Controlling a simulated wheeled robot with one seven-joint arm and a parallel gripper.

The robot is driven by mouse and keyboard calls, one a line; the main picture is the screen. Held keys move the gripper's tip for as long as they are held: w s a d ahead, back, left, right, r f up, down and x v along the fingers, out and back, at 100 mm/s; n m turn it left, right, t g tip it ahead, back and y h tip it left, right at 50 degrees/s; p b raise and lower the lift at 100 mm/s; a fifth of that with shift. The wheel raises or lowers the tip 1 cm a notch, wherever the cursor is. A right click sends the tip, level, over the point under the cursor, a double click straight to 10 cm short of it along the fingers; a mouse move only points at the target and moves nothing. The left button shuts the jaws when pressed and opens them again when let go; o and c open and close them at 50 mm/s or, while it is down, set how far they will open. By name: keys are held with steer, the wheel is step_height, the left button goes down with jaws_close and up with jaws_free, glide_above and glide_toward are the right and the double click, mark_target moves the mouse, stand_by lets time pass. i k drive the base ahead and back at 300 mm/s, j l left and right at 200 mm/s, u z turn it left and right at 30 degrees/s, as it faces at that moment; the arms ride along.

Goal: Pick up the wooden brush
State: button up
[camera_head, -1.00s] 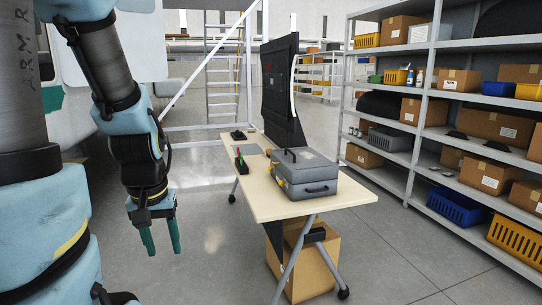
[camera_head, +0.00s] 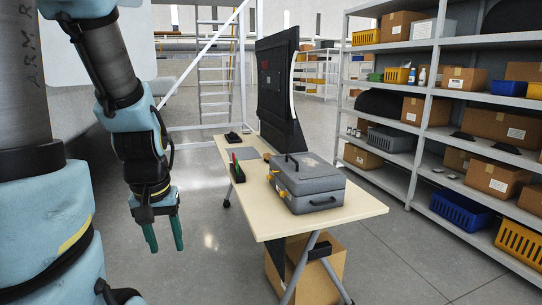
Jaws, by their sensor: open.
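My gripper (camera_head: 166,249) hangs over the floor to the left of the table, with its two green fingers apart and nothing between them. The table (camera_head: 335,213) has a pale top, and the gripper is clear of it. I cannot clearly make out a wooden brush. A small brownish thing (camera_head: 266,157) shows on the table just behind the grey toolbox, too small to identify and partly hidden.
The closed grey toolbox (camera_head: 312,186) stands mid-table. A dark holder with red and green items (camera_head: 237,170) lies at the left edge. A black upright panel (camera_head: 279,88) stands behind. A cardboard box (camera_head: 325,272) is underneath. Shelves (camera_head: 430,135) line the right.

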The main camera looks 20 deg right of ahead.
mark_target(266, 156)
steer(key=i+z, duration=0.1)
steer(key=i, duration=0.55)
steer(key=i+z, duration=0.1)
steer(key=i, duration=0.6)
steer(key=i+j+z, duration=0.1)
steer(key=i, duration=0.55)
steer(key=i+j, duration=0.15)
steer(key=i, duration=0.55)
steer(key=i+j+z, duration=0.15)
steer(key=i, duration=0.5)
